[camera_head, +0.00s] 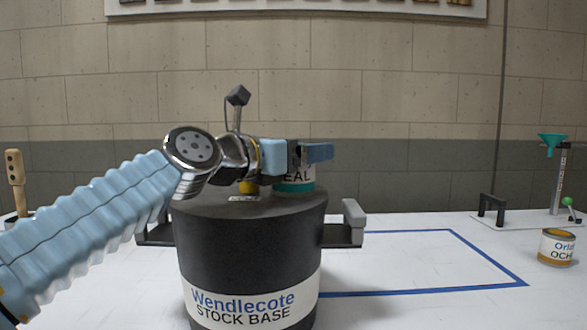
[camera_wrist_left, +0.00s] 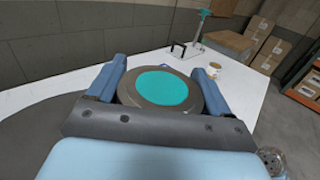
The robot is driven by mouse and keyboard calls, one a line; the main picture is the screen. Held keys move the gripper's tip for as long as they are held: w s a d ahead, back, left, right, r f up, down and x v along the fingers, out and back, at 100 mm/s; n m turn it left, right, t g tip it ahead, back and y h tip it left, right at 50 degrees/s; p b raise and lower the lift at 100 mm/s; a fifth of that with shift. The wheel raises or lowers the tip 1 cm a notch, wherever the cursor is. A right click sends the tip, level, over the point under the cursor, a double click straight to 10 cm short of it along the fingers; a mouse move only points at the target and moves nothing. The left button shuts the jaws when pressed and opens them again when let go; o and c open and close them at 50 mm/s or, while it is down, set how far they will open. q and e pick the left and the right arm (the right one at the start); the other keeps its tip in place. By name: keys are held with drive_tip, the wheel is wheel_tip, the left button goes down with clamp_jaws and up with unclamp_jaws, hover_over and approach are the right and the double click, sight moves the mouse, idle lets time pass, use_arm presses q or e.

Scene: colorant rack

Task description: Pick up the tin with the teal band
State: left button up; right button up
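The tin with the teal band (camera_head: 294,187) shows in the head view at the far edge of the black drum's top; its label ends in "EAL". Whether it stands on the drum or behind it I cannot tell. My left gripper (camera_head: 318,152) covers the tin's upper part there. In the left wrist view, the tin's round top with a teal disc (camera_wrist_left: 166,87) lies between the two blue fingers of my left gripper (camera_wrist_left: 158,66). The fingers are spread on either side, close to its rim; contact is not clear. My right gripper is out of view.
The large black drum (camera_head: 245,245), labelled "Wendlecote STOCK BASE", stands in front, with a grey-ended bracket (camera_head: 354,220) on its right. An ochre tin (camera_head: 556,248) and a stand with a teal funnel (camera_head: 552,142) are at the right. The blue-outlined table area is clear.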

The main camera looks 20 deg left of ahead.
use_arm(q)
drive_tip(key=shift+c, duration=1.2)
drive_tip(key=shift+r, duration=0.1)
wheel_tip(320, 180, up, 10)
drive_tip(key=shift+f, duration=0.15)
drive_tip(key=shift+d, duration=0.1)
